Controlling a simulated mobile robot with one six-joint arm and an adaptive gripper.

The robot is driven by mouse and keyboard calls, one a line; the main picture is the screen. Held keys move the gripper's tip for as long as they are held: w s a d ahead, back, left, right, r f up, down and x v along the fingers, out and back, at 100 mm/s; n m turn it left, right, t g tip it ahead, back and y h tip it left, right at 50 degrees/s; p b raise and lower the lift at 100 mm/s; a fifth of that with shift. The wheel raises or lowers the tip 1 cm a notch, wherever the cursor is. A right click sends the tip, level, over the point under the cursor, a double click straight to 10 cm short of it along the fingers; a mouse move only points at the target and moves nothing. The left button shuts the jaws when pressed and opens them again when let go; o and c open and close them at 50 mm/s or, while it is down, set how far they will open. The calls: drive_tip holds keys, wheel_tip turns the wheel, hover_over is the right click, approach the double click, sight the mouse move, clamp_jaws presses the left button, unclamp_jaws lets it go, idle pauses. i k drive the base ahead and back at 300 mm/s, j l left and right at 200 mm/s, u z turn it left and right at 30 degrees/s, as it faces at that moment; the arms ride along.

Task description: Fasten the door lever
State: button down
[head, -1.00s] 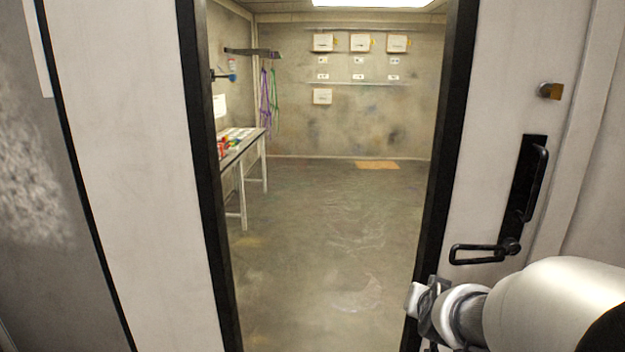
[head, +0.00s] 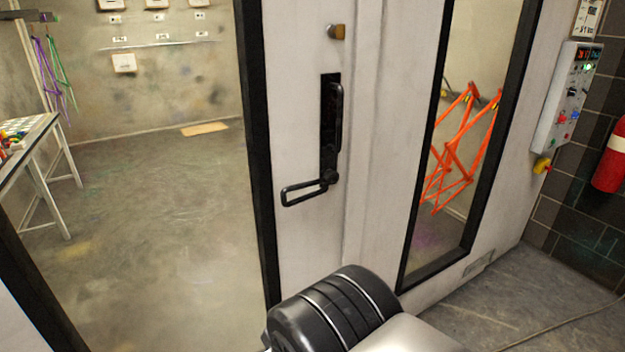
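The door lever (head: 305,192) is a black loop handle. It points left, roughly level, from its pivot at the foot of a black backplate (head: 328,125) on the white door frame. A tall black pull handle (head: 338,118) stands upright on the same plate. My arm shows at the bottom centre, below the lever and apart from it. My gripper's fingers are not in view.
A small brass-coloured fitting (head: 337,32) sits above the handle. To the right are a window with orange frames (head: 460,150) behind it, a control box (head: 568,100) and a red fire extinguisher (head: 610,160). A table (head: 40,140) stands inside at left. A cable lies on the floor.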

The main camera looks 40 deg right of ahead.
sight(331, 177)
drive_tip(key=z, duration=0.95)
drive_tip(key=i+j+z, duration=0.15)
drive_tip(key=z, duration=0.25)
